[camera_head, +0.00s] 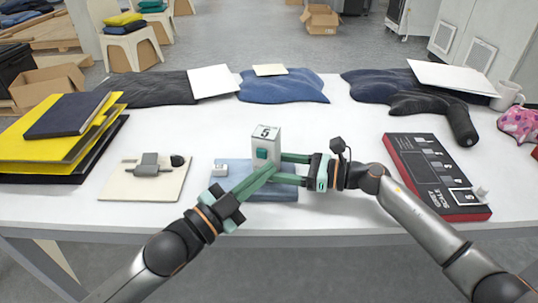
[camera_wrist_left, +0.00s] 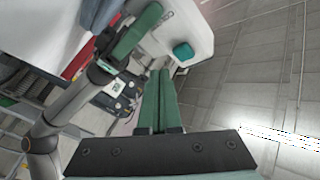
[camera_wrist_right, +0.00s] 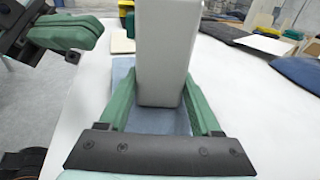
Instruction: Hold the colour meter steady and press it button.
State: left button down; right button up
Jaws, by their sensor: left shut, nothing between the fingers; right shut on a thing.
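The colour meter (camera_head: 266,135) is a pale upright box with a "5" on top and a green button (camera_head: 262,154) on its near face. It stands over a blue mat. My right gripper (camera_head: 280,167) is shut on the meter from the right; the right wrist view shows the meter (camera_wrist_right: 167,55) between its green fingers. My left gripper (camera_head: 271,173) is shut and empty, its tips just below the button in the head view. In the left wrist view the button (camera_wrist_left: 183,50) lies beyond the closed fingertips (camera_wrist_left: 160,72), with a visible gap.
A cream board (camera_head: 120,185) with a grey device lies left, beside yellow and dark folders (camera_head: 50,135). A red-and-black panel (camera_head: 435,175) lies right.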

pick_arm(q)
jog(key=shift+s, duration=2.4)
pick_arm(e)
jog(key=o, duration=1.1)
jog(key=shift+c, duration=0.2)
